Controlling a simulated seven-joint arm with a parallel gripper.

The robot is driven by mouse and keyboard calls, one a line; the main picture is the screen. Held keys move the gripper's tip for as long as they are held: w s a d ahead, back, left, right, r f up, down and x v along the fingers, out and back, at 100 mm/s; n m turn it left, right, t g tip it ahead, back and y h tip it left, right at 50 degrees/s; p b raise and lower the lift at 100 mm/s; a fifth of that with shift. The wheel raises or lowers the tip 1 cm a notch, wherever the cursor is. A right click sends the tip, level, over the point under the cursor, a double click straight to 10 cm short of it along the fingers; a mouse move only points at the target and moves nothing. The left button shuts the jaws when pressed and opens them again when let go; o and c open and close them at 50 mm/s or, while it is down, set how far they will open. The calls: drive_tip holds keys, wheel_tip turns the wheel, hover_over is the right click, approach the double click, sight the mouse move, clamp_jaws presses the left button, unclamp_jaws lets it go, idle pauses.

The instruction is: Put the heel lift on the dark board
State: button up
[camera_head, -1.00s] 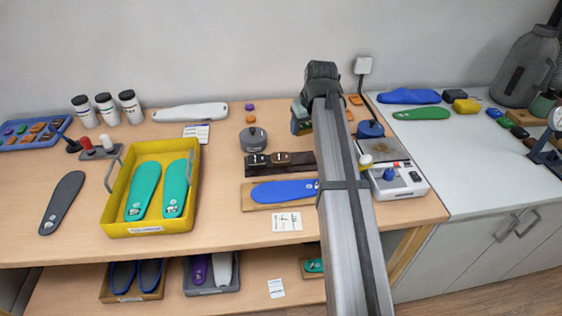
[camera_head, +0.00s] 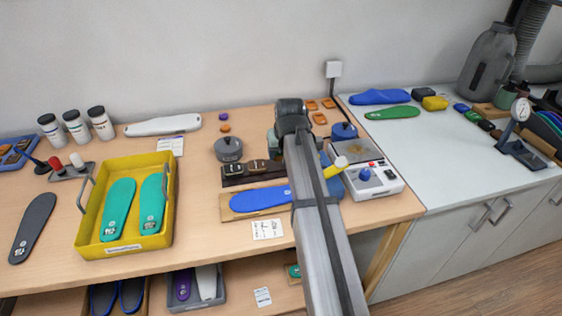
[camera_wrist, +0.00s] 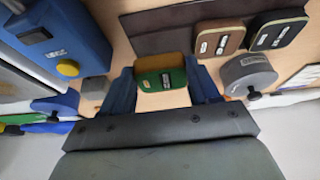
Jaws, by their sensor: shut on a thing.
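The heel lift (camera_wrist: 162,78), a small block with a green top and a brown side, is between the blue fingers of my gripper (camera_wrist: 163,88) in the wrist view. My gripper is shut on it. The dark board (camera_wrist: 150,40) lies just past the lift, at the top of that view. The lift appears apart from it; its height is unclear. A brown lift (camera_wrist: 220,37) and a black lift (camera_wrist: 277,34) sit on the board's right part. In the head view the dark board (camera_head: 233,182) shows behind the blue insole; my arm hides its right end and the held lift.
A grey round pot (camera_wrist: 248,72) stands close right of my gripper in the wrist view; a blue device (camera_wrist: 60,35) with a yellow knob is at left. In the head view, a blue insole (camera_head: 262,198) lies in front of the board, and a yellow tray (camera_head: 165,235) stands left.

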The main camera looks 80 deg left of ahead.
drive_tip(key=shift+f, duration=1.95)
drive_tip(key=shift+f, duration=0.1)
drive_tip(key=o, duration=0.7)
drive_tip(key=shift+o, duration=0.2)
drive_tip(key=v, duration=1.2)
drive_tip(key=shift+d, duration=0.1)
